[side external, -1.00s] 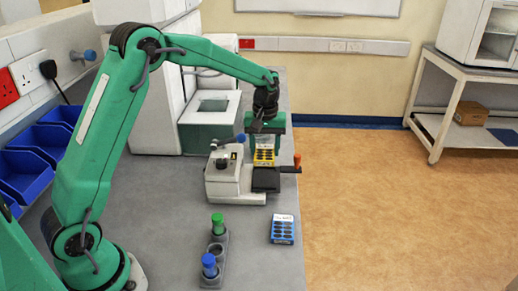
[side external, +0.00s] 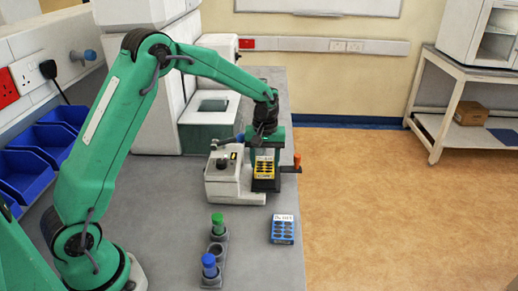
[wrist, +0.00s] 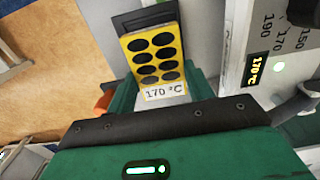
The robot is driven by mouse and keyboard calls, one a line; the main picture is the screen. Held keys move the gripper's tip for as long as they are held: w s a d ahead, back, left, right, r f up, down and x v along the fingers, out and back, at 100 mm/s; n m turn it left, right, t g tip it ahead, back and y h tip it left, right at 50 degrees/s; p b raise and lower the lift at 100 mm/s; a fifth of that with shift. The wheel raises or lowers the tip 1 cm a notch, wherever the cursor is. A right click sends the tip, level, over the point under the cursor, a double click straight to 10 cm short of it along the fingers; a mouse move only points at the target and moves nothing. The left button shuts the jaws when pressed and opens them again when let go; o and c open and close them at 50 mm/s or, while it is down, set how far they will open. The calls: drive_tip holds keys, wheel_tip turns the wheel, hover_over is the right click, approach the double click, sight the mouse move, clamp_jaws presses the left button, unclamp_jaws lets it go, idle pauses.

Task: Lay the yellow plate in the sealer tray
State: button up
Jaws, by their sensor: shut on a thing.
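The yellow plate (side external: 264,168) has dark round wells and a white label reading 170 °C in the wrist view (wrist: 153,52). My gripper (side external: 265,151) points down and is shut on the plate's near end in the wrist view. The sealer (side external: 222,178) is a pale box with a dial and a lit 170 °C display (wrist: 258,70). Its black tray (side external: 266,187) lies directly below the plate, and its dark edge shows past the plate in the wrist view (wrist: 148,17). I cannot tell whether the plate touches the tray.
An orange-tipped handle (side external: 297,162) stands right of the tray. A blue plate (side external: 283,230) lies on the grey bench at the front right. A rack (side external: 220,243) with green-capped and blue-capped tubes stands left of it. A large white machine (side external: 208,107) is behind.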

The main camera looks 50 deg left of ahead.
drive_tip(key=shift+f, duration=0.9)
drive_tip(key=shift+f, duration=0.4)
idle(1.5)
idle(0.5)
drive_tip(key=o, duration=1.4)
drive_tip(key=shift+r, duration=0.15)
drive_tip(key=shift+r, duration=4.1)
drive_tip(key=shift+r, duration=0.1)
